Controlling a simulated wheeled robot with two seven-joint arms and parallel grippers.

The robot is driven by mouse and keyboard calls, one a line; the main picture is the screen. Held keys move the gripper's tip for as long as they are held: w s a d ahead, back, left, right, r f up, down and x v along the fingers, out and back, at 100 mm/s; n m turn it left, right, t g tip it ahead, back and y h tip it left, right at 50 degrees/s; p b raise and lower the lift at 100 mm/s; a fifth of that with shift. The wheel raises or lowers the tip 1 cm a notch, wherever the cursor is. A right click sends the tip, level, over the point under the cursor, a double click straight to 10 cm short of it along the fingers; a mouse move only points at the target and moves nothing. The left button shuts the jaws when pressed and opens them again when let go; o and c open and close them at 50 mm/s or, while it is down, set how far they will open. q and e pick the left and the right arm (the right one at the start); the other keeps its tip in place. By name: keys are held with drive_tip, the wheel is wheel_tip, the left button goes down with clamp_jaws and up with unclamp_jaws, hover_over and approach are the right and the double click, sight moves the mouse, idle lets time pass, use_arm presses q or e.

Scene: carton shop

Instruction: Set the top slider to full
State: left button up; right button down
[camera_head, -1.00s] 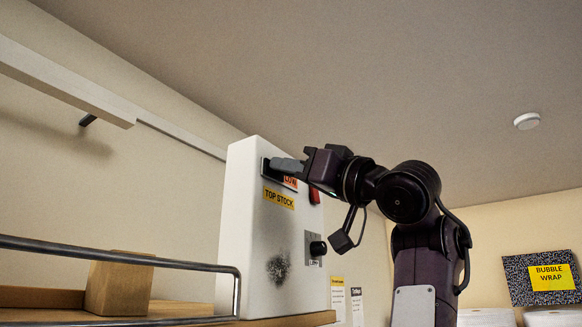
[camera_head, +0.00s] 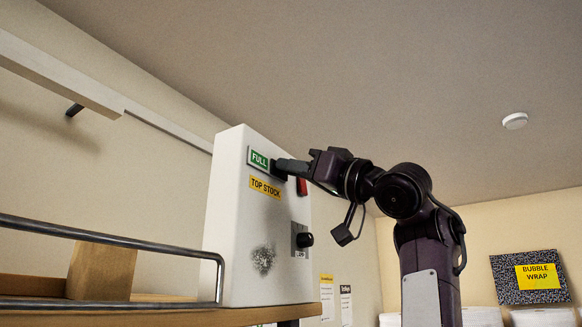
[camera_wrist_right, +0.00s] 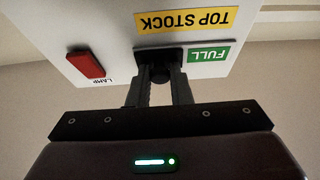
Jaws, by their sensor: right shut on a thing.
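The top slider is on a white box labelled TOP STOCK (camera_head: 265,188). Its green FULL sign (camera_head: 258,160) shows to the left of the knob in the head view. The black slider knob (camera_wrist_right: 165,56) sits between my right fingers in the wrist view. My right gripper (camera_head: 283,167) is shut on the knob. In the wrist view the green FULL sign (camera_wrist_right: 208,56) shows at the right of the knob, upside down. The knob covers the LOW side of the slot. My left gripper is not in view.
A red lamp switch (camera_head: 301,186) and a black round knob (camera_head: 304,240) are on the same white box (camera_head: 225,230). A metal rail (camera_head: 110,240) and a wooden block (camera_head: 102,271) stand on the shelf at left. The space above the box is clear.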

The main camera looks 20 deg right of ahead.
drive_tip(key=c, duration=1.7)
unclamp_jaws()
drive_tip(key=shift+s+d+r, duration=0.1)
drive_tip(key=shift+r, duration=0.05)
drive_tip(key=shift+c, duration=0.2)
drive_tip(key=o, duration=0.4)
drive_tip(key=shift+w+d, duration=0.2)
drive_tip(key=shift+d, duration=0.1)
drive_tip(key=shift+o, duration=0.2)
drive_tip(key=shift+a+f, duration=0.1)
drive_tip(key=shift+f, duration=0.1)
drive_tip(key=b+v, duration=0.5)
drive_tip(key=v, duration=0.2)
drive_tip(key=shift+s+d+b, duration=0.25)
drive_tip(key=shift+s+b, duration=0.05)
drive_tip(key=shift+b, duration=0.05)
drive_tip(key=shift+f, duration=0.15)
